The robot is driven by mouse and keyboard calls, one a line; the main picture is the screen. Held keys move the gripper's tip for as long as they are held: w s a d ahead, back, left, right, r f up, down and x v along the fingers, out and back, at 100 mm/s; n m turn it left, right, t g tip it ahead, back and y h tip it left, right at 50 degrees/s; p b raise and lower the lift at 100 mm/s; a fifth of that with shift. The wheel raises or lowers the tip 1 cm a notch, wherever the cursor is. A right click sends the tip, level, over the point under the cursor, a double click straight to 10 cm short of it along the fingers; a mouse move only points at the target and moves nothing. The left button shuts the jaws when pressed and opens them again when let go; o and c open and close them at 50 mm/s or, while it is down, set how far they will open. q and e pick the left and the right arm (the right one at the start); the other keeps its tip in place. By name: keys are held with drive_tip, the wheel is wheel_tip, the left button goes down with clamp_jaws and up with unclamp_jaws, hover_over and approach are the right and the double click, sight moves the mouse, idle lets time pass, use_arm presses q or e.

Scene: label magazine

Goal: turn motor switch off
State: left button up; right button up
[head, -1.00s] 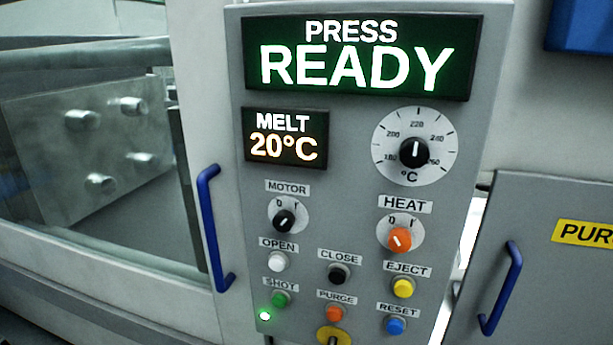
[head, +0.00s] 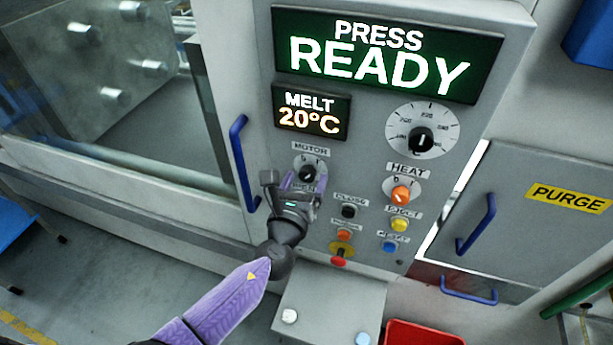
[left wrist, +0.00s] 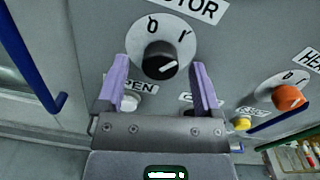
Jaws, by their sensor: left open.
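The motor switch is a black knob on a white dial marked 0 and I, under the MOTOR label on the grey panel. It shows in the head view (head: 308,173) and in the left wrist view (left wrist: 160,62). Its white line is slanted, rising toward the I side in the wrist view. My left gripper (head: 291,181) is in front of the panel at this knob. In the wrist view its two purple fingers (left wrist: 162,84) are open, one on each side of the knob, with gaps visible. Whether they reach the knob's depth I cannot tell. My right gripper is not in view.
The orange HEAT knob (head: 401,194) and several buttons, such as the yellow EJECT button (head: 400,224), sit close right and below. A blue handle (head: 241,165) stands left of the switch. The display (head: 385,55) reads PRESS READY. A red bin (head: 425,335) is below.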

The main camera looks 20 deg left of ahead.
use_arm(q)
drive_tip(key=shift+w, duration=0.35)
clamp_jaws()
